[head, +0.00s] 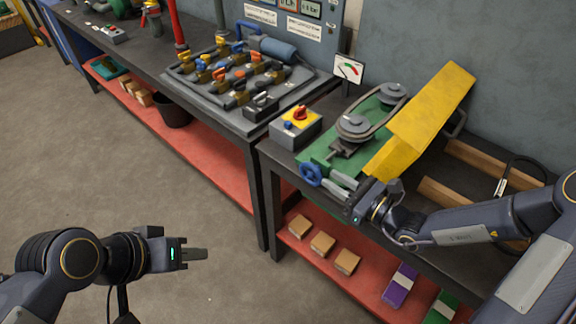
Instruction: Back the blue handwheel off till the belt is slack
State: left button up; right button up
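The blue handwheel (311,174) sits at the front left end of the green motor base (318,153). The belt (372,118) runs around two grey pulleys, the nearer one (355,127) and the farther one (391,95); I cannot tell how tight it is. My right gripper (331,184) is just right of the handwheel. Its two fingers are apart and point at the wheel; I cannot tell whether they touch the rim. My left gripper (203,254) is over the floor, far from the bench, seen edge-on with nothing visible in it.
A yellow guard (425,115) stands tilted right of the belt. A switch box (295,128) with a red knob sits left of the base. A gauge card (348,69) stands behind. A valve board (210,93) is on the left bench. The lower shelf (330,268) holds boxes.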

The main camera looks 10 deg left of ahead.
aim_at(319, 172)
jog(key=x, duration=0.8)
jog(key=shift+d+f, duration=0.1)
grip_shut()
